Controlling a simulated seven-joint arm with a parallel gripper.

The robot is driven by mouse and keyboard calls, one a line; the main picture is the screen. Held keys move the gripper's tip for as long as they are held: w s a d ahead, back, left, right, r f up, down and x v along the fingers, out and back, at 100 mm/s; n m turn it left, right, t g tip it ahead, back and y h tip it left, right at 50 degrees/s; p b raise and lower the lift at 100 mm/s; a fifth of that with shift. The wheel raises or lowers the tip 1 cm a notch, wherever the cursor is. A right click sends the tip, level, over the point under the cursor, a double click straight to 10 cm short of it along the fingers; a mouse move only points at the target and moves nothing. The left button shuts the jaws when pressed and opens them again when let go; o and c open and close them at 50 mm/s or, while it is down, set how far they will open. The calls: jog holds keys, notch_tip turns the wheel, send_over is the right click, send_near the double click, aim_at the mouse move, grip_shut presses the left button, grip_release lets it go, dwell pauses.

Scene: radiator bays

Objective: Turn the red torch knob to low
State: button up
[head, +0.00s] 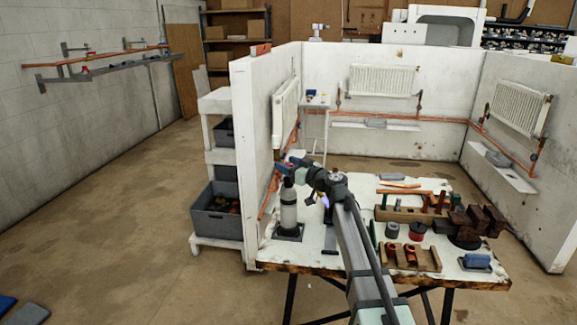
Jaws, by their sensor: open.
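The torch (288,212) stands upright on a dark square base at the left of the workbench, a pale grey cylinder with a dark neck. Its head and the red knob are too small and too crowded by my gripper to make out. My arm reaches up from the bottom of the head view, and my gripper (294,164) is at the torch's top, pointing left. The jaws are open. I cannot tell whether they are around the knob, beside it or touching anything.
The workbench (300,254) holds wooden racks (405,257) with tools, dark blocks (478,219) and a blue item (477,261) on the right. A white partition wall (257,135) rises close behind the torch. A radiator (382,80) hangs on the back wall.

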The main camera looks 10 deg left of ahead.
jog(key=shift+c, duration=0.2)
jog(key=c, duration=0.9)
jog(key=shift+s+m+t+h, duration=0.15)
jog(key=shift+m+t+h, duration=0.45)
jog(key=shift+t, duration=0.1)
jog(key=shift+m+t+h, duration=1)
jog(key=shift+t+h, duration=0.1)
jog(key=shift+h, duration=0.1)
jog(key=o, duration=0.9)
jog(key=shift+o, duration=0.2)
jog(key=shift+d, duration=0.1)
